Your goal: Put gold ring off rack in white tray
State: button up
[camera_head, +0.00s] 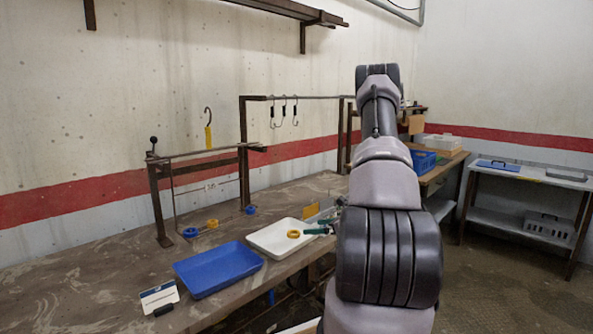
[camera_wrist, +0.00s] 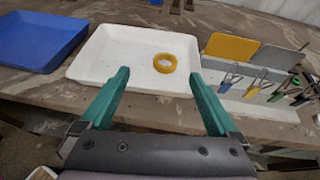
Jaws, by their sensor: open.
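A gold ring (camera_wrist: 165,63) lies flat in the white tray (camera_wrist: 95,60), towards its right side. The head view also shows this ring (camera_head: 293,234) in the white tray (camera_head: 268,240). My gripper (camera_wrist: 160,78) is open and empty, with green fingers spread apart at the tray's near side. In the head view its green fingertips (camera_head: 318,231) show at the tray's right edge, and my arm hides the rest. Another yellow ring (camera_head: 212,223) is under the rack (camera_head: 205,152), between blue rings (camera_head: 190,232) and (camera_head: 250,210).
A blue tray (camera_head: 218,270) stands left of the white one. A white card (camera_head: 159,297) lies at the table's front left. Right of the white tray is a holder with yellow and grey plates (camera_wrist: 233,48) and several clips. Hooks (camera_head: 284,112) hang from a rail behind.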

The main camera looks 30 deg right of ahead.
jog(key=s+a+r+n+g+y, duration=0.25)
jog(key=a+r+n, duration=0.45)
jog(key=a+r, duration=0.35)
jog(key=s+a+r+n+g+y, duration=0.1)
jog(key=s+a+r+n+g, duration=0.3)
jog(key=a+r+n, duration=0.6)
jog(key=s+a+r+n+h, duration=0.1)
jog(key=s+r+n+h, duration=0.2)
jog(key=s+r, duration=0.5)
jog(key=s+a+r+n+t+h, duration=0.1)
jog(key=s+r+n+h, duration=0.3)
jog(key=s+r, duration=0.5)
jog(key=s+n, duration=0.2)
jog(key=shift+s+a+n, duration=0.3)
jog(key=shift+a, duration=0.05)
